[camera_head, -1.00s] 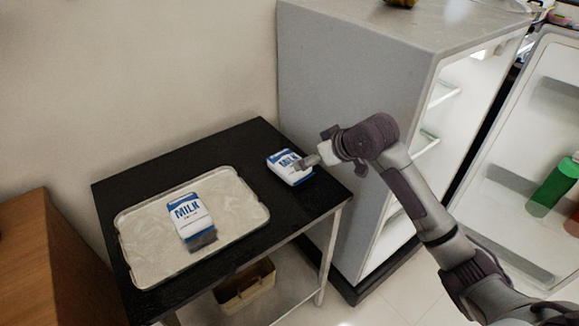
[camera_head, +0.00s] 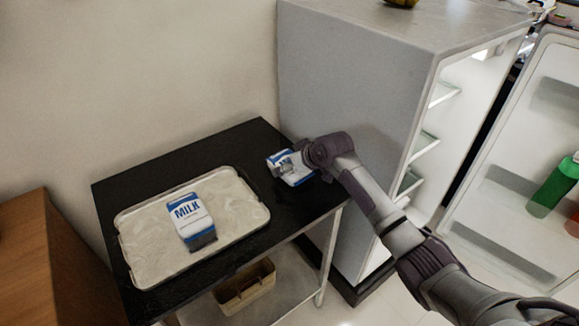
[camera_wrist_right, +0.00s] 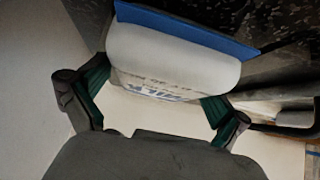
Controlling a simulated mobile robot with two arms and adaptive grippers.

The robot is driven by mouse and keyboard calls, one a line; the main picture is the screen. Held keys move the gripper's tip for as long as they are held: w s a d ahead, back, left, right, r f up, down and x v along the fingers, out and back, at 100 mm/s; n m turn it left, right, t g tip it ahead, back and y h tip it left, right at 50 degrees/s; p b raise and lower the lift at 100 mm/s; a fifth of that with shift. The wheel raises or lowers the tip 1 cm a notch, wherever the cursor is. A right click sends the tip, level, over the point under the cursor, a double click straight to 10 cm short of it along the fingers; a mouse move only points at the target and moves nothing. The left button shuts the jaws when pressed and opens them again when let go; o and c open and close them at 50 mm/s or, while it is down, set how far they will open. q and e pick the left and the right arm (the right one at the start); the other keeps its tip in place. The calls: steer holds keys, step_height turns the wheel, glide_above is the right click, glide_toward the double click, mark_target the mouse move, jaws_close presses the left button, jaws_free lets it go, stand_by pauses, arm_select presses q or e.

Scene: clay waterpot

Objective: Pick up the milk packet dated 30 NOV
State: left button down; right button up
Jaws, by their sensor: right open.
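One milk packet (camera_head: 273,160), blue and white, lies on the right end of the black table, partly hidden by my right gripper (camera_head: 284,164). In the right wrist view this packet (camera_wrist_right: 170,55) is between the open fingers of my right gripper (camera_wrist_right: 155,108), with part of its MILK print showing; no date is legible. A second milk packet (camera_head: 190,220), blue and white with a dark end, lies on the tray (camera_head: 245,222). Its small print is too small to read. My left gripper is not in view.
The black table (camera_head: 170,163) stands against the fridge side (camera_head: 340,75). The fridge door is open at the right, with a green bottle (camera_head: 553,187) in it. A tan bin (camera_head: 245,287) sits on the shelf below. A wooden cabinet (camera_head: 45,265) stands at the left.

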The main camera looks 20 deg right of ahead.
steer(key=shift+w+a+f, duration=0.1)
steer(key=c, duration=1)
steer(key=shift+c, duration=0.7)
